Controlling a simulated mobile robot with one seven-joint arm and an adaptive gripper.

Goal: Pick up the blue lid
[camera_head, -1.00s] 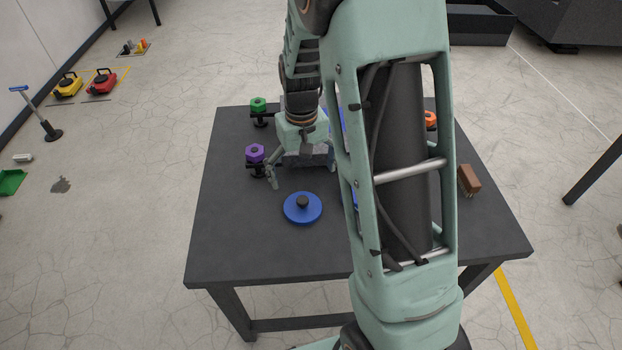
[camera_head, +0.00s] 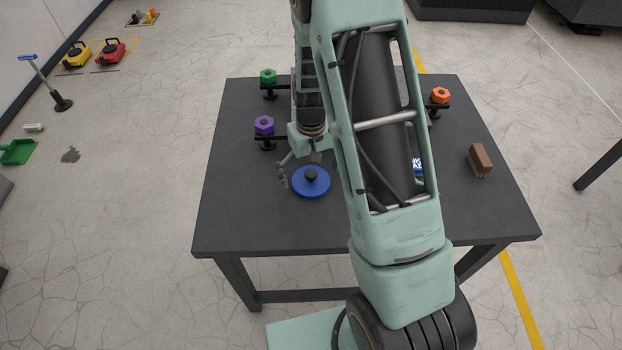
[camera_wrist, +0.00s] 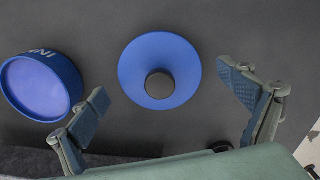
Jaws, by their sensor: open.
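The blue lid (camera_head: 311,186) is a round disc with a dark knob on top. It lies flat on the dark table (camera_head: 235,225), left of my arm in the head view. In the wrist view the lid (camera_wrist: 160,58) is at upper centre, with its knob showing. My gripper (camera_wrist: 170,100) is open and empty, with one finger on each side of the lid in the picture. In the head view my gripper (camera_head: 300,170) is just behind the lid; part of it is hidden by my arm. I cannot tell its exact height over the lid.
A blue round container (camera_wrist: 40,88) with lettering stands left of the lid in the wrist view. Purple (camera_head: 264,125), green (camera_head: 268,76) and orange (camera_head: 440,95) nuts sit on black stands. A brown brush (camera_head: 480,160) lies at the right. The table's front left is clear.

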